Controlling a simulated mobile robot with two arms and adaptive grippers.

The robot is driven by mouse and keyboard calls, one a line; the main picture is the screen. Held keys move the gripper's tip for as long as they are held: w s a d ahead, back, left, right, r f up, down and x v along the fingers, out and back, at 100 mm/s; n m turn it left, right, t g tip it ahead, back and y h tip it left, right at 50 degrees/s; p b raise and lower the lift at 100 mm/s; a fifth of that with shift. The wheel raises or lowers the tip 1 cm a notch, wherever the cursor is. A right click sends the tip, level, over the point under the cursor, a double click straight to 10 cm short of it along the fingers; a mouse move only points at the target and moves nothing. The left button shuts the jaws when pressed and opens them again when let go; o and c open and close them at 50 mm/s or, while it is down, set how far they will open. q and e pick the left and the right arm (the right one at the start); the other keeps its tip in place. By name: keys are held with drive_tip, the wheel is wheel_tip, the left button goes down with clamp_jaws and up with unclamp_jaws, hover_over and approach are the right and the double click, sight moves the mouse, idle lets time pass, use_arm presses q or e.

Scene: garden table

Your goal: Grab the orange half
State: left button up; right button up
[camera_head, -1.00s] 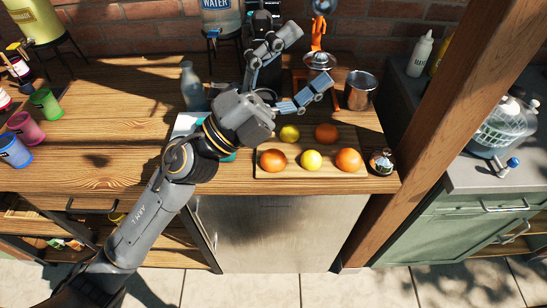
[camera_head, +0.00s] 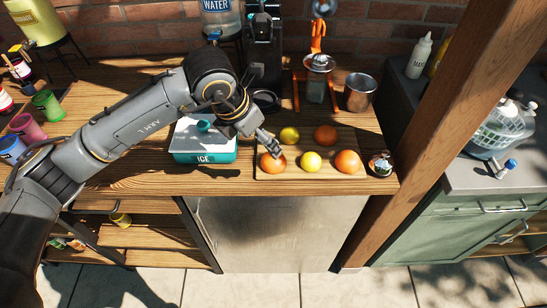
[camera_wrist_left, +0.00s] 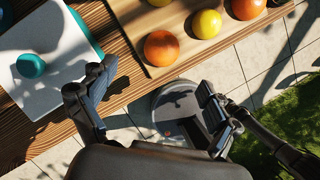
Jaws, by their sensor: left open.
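A wooden cutting board (camera_head: 300,175) on the table carries several rounded fruits. An orange fruit (camera_head: 272,162) lies at its front left, and it also shows in the left wrist view (camera_wrist_left: 161,48). Another orange fruit (camera_head: 347,161) lies front right, and a third (camera_head: 326,134) behind. I cannot tell which are halves, as no cut face shows. My left gripper (camera_head: 271,148) is over the board's left side, close to the front left orange fruit. In the left wrist view the gripper (camera_wrist_left: 157,78) is open and empty, its fingers spread below that fruit. My right gripper is not in view.
Two yellow fruits (camera_head: 311,160) (camera_head: 289,135) sit among the orange ones. A teal-and-white ice box (camera_head: 204,156) stands left of the board. A juicer (camera_head: 318,75) and a metal pot (camera_head: 359,91) stand behind. A small shiny jar (camera_head: 380,163) is at the right.

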use_arm(q)
hover_over(272, 158)
drive_tip(key=a, duration=0.2)
drive_tip(key=f, duration=0.4)
drive_tip(key=shift+s+d+f+p, duration=0.1)
drive_tip(key=shift+s+d+p, duration=0.05)
drive_tip(key=shift+s+p, duration=0.25)
drive_tip(key=shift+d+f, duration=0.1)
drive_tip(key=shift+f, duration=0.05)
drive_tip(key=p+x, duration=0.2)
drive_tip(key=x, duration=0.2)
drive_tip(key=shift+s+d+f+p, duration=0.1)
drive_tip(key=shift+d+f+p, duration=0.1)
drive_tip(key=shift+f+p, duration=0.1)
drive_tip(key=shift+f, duration=0.15)
drive_tip(key=c, duration=1.3)
